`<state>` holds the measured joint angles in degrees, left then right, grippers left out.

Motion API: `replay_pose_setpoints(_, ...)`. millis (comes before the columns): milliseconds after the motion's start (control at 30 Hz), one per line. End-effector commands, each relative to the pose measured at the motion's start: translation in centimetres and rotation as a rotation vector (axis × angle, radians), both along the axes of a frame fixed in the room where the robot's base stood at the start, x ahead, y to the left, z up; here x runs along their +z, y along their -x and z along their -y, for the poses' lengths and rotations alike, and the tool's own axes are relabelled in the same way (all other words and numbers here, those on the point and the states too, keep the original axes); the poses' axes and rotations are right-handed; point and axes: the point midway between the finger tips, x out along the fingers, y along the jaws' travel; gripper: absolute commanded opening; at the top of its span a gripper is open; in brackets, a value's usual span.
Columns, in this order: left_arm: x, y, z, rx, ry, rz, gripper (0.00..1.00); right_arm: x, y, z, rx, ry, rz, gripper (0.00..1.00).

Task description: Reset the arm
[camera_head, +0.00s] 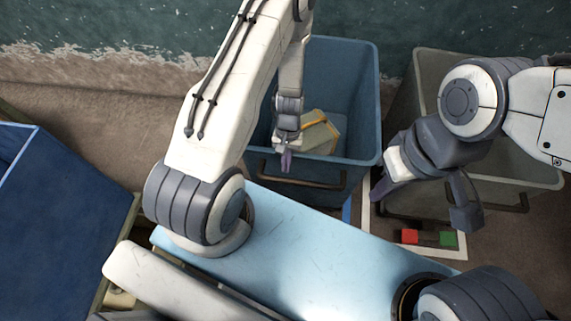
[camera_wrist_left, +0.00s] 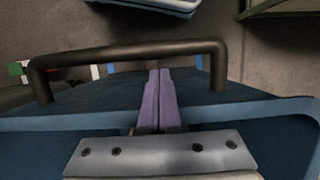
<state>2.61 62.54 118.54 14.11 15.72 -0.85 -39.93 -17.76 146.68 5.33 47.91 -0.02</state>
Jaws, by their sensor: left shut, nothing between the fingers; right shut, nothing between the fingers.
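My left gripper (camera_head: 286,162) is shut and empty. In the head view it hangs at the near rim of the blue bin (camera_head: 357,75), its fingers pointing down. In the left wrist view its two purple fingers (camera_wrist_left: 158,100) lie together, above the bin's rim (camera_wrist_left: 270,112) and beside the dark handle (camera_wrist_left: 130,54). I cannot tell whether they touch the bin. My right gripper (camera_head: 378,192) is at the right, in front of the grey bin (camera_head: 430,70). It is shut, and its fingertips are small and partly hidden in the head view.
A tan, box-like object (camera_head: 320,135) lies in the blue bin. A larger dark blue container (camera_head: 60,210) stands at the left. Red (camera_head: 409,236) and green (camera_head: 447,239) blocks lie on the floor beyond my light blue base. Bare floor shows at upper left.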

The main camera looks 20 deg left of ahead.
Motion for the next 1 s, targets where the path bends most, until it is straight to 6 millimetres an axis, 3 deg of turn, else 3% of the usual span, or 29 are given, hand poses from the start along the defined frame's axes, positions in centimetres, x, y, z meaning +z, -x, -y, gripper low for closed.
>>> replay_pose_setpoints(33, 1.5, -0.5, -0.1, 0.001, -0.001, 0.01, 0.0, 1.3, 0.0, 0.0, 0.0, 0.0, 0.0, 0.0)
replay_pose_setpoints(400, 7.2, -1.9, -0.8, 0.003, -0.004, 0.022, 0.0, 6.4, 0.0, 0.0, 0.0, 0.0, 0.0, 0.0)
replay_pose_setpoints(833, 8.4, -2.4, -0.6, -0.008, -0.002, 0.028, 0.0, 6.8, 0.0, 0.0, 0.0, 0.0, 0.0, 0.0)
replay_pose_setpoints(933, 11.0, -3.1, 0.6, -0.052, 0.001, 0.05, 0.0, 7.2, 0.0, 0.0, 0.0, 0.0, 0.0, 0.0)
replay_pose_setpoints(1000, 14.1, -3.7, 2.2, -0.109, 0.007, 0.075, 0.0, 7.5, 0.0, 0.0, 0.0, 0.0, 0.0, 0.0)
